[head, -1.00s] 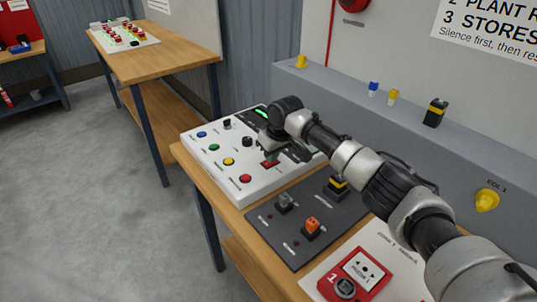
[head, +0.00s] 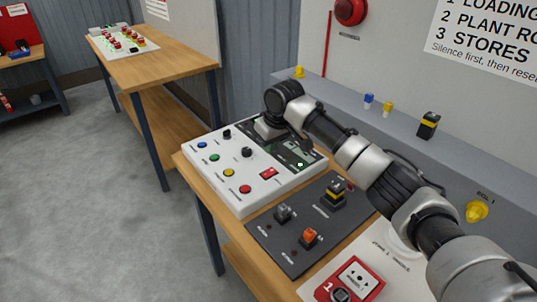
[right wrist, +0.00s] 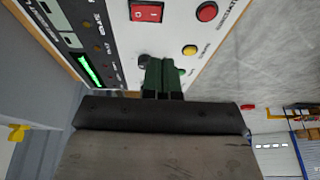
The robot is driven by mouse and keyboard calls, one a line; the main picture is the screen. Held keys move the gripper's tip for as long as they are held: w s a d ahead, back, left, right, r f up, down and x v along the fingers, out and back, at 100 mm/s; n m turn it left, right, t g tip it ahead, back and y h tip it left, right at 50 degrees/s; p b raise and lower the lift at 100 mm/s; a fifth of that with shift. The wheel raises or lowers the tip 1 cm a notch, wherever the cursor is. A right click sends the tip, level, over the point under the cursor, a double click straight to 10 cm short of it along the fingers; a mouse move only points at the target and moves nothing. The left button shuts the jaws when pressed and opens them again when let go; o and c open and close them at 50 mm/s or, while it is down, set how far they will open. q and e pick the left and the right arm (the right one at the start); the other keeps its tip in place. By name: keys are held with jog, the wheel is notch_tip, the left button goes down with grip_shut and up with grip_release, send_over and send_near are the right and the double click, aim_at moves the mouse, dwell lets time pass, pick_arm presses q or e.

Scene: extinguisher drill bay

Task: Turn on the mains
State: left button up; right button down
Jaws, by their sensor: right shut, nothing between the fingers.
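A white control panel (head: 222,190) lies on the wooden bench. It carries a red rocker switch (head: 268,173), round blue, green, yellow and red buttons, and black knobs (head: 247,152). I cannot read which control is marked as the mains. My right gripper (head: 266,136) is over the panel's far part, beyond the rocker and apart from it. In the right wrist view its dark green fingers (right wrist: 160,68) are shut and empty. They partly cover a black knob (right wrist: 144,60) and the green button; the rocker (right wrist: 147,12) shows clear ahead. My left gripper is out of view.
A dark plate (head: 265,230) with grey, orange and black-yellow switches (head: 334,195) lies nearer on the bench, under my right arm. A red call point (head: 350,282) is at the near end. A grey ledge (head: 400,130) runs behind. Floor at left is free.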

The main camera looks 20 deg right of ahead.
jog(key=v, duration=0.2)
jog(key=a+v, duration=0.1)
jog(key=v, duration=0.1)
jog(key=shift+s, duration=0.2)
jog(key=shift+r, duration=0.15)
